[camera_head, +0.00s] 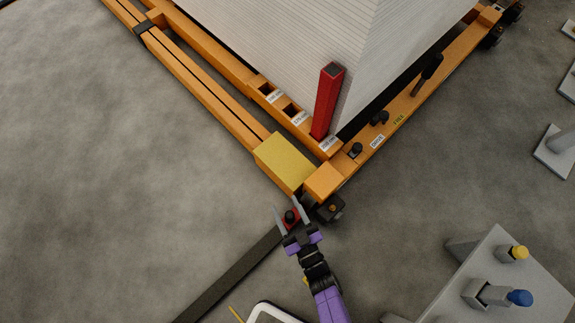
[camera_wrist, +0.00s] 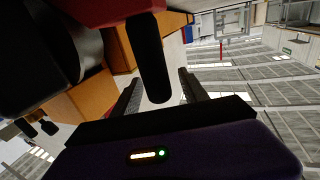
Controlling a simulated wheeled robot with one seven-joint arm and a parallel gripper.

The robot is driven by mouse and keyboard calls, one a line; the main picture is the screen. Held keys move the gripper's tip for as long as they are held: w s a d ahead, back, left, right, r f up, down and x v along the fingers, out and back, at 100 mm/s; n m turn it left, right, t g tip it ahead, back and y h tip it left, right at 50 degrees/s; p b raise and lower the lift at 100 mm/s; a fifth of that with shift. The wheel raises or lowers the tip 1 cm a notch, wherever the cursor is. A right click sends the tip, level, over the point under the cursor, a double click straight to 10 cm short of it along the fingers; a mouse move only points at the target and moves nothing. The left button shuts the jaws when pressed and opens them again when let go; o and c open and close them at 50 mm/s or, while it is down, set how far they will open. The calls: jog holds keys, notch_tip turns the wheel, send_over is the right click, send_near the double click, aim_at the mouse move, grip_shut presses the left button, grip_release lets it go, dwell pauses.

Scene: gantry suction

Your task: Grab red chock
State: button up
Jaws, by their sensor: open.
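The red chock (camera_head: 291,224) sits low beside the corner wheel of the orange frame, near the end of a dark floor strip. In the wrist view the red body (camera_wrist: 105,10) shows at the top edge, with a black handle (camera_wrist: 150,62) sticking out from it. My gripper (camera_head: 287,206) is open, its two fingers on either side of the chock's handle in the head view. In the wrist view the handle lies between the fingers (camera_wrist: 158,80), and I cannot tell whether either finger touches it. Part of the chock is hidden by my gripper.
The orange frame (camera_head: 210,98) with a yellow block (camera_head: 285,161) and a black wheel (camera_head: 330,208) stands close by. A red post (camera_head: 328,100) rises from it. The dark strip (camera_head: 225,280) runs lower left. A grey panel (camera_head: 510,285) with knobs stands right. Open floor lies left.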

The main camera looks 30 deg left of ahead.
jog(key=shift+w+a, duration=0.4)
jog(key=shift+a, duration=0.1)
grip_shut()
jog(key=shift+r, duration=0.1)
dwell(1.0)
